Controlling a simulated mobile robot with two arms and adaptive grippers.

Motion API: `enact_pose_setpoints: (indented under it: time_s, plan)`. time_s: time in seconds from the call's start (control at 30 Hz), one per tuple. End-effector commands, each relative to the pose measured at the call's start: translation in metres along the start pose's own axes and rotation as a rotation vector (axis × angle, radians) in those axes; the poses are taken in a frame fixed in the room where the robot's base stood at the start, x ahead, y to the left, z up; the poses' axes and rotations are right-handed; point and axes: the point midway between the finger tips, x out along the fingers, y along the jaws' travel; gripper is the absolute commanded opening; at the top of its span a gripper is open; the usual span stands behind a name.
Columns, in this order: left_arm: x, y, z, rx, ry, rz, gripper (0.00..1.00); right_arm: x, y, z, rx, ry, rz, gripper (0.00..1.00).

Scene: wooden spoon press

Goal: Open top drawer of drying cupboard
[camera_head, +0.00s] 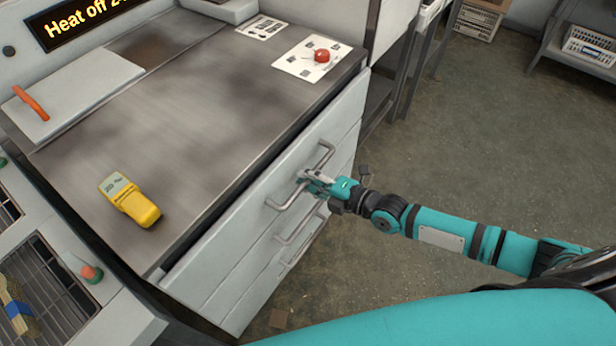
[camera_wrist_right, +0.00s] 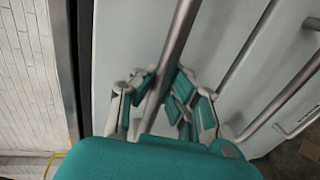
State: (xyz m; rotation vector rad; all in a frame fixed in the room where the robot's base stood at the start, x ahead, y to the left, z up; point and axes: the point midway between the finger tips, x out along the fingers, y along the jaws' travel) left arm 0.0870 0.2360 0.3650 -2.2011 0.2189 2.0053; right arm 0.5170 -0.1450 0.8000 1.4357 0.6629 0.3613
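The cupboard's pale grey top drawer (camera_head: 240,225) is just under the dark metal worktop, with a thin dark gap along its upper edge. I cannot tell whether it stands slightly out. Its long bar handle (camera_head: 283,200) runs along the front. My right gripper (camera_head: 312,182) is at the middle of this handle. In the right wrist view the handle bar (camera_wrist_right: 182,35) passes between the fingers of my right gripper (camera_wrist_right: 163,88), which sit close on both sides and look closed on it. My left gripper is not in view.
Lower drawers with similar handles (camera_head: 298,232) are below. Open floor (camera_head: 470,140) lies to the right. A shelf (camera_head: 580,55) stands at the back right.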

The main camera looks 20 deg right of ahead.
Motion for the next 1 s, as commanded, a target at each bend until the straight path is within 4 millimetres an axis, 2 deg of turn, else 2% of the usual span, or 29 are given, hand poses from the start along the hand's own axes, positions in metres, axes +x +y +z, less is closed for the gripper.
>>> enact_pose_setpoints:
  time_s: [0.37, 0.57, 0.77, 1.0]
  plan:
    - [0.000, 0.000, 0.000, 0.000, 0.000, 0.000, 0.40, -0.001, 0.000, 0.000, -0.001, 0.000, 0.000, 0.00]
    - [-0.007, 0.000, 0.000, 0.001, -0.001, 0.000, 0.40, -0.016, -0.003, 0.000, -0.001, 0.000, -0.004, 0.00]
    - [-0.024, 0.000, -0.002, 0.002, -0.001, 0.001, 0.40, -0.062, -0.011, -0.001, -0.001, 0.000, -0.011, 0.00]
    - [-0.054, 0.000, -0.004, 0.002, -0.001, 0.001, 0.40, -0.140, -0.025, -0.001, 0.002, 0.000, -0.012, 0.00]
